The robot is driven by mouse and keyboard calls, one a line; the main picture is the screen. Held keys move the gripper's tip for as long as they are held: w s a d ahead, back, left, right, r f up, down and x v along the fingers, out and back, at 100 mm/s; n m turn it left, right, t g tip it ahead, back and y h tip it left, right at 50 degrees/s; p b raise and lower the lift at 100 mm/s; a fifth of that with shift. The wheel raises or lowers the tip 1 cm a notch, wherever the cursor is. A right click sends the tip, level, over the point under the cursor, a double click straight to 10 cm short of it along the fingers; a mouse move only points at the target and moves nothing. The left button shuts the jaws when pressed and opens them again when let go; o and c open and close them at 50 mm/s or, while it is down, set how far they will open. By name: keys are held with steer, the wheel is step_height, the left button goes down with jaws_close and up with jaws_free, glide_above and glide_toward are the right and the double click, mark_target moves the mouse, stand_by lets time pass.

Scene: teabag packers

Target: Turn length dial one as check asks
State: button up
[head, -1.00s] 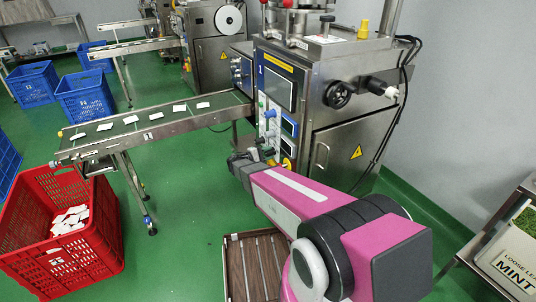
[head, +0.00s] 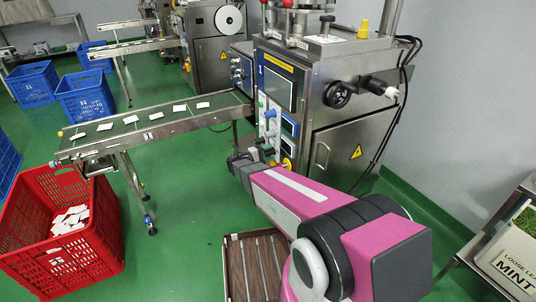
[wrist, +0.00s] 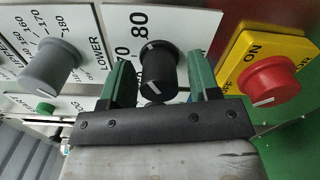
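The machine marked 1 (head: 318,100) stands at centre right in the head view, with its control panel facing left. In the wrist view a black dial (wrist: 158,68) with a white pointer line sits on a white numbered plate. The word naming this dial is not readable. My gripper (wrist: 160,82) is open, with one green finger on each side of the black dial. A gap shows between the dial and each finger. In the head view my gripper (head: 243,158) is at the lower panel, and my arm partly hides the controls.
A grey dial (wrist: 50,62) on a numbered plate is left of the black one. A red switch (wrist: 268,80) on a yellow plate is close on the right. A conveyor (head: 160,121) with several teabags extends left, above a red crate (head: 105,235).

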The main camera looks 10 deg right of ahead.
steer(key=shift+a, duration=0.15)
steer(key=v, duration=1)
steer(key=shift+a, duration=0.3)
steer(key=shift+s+r, duration=0.1)
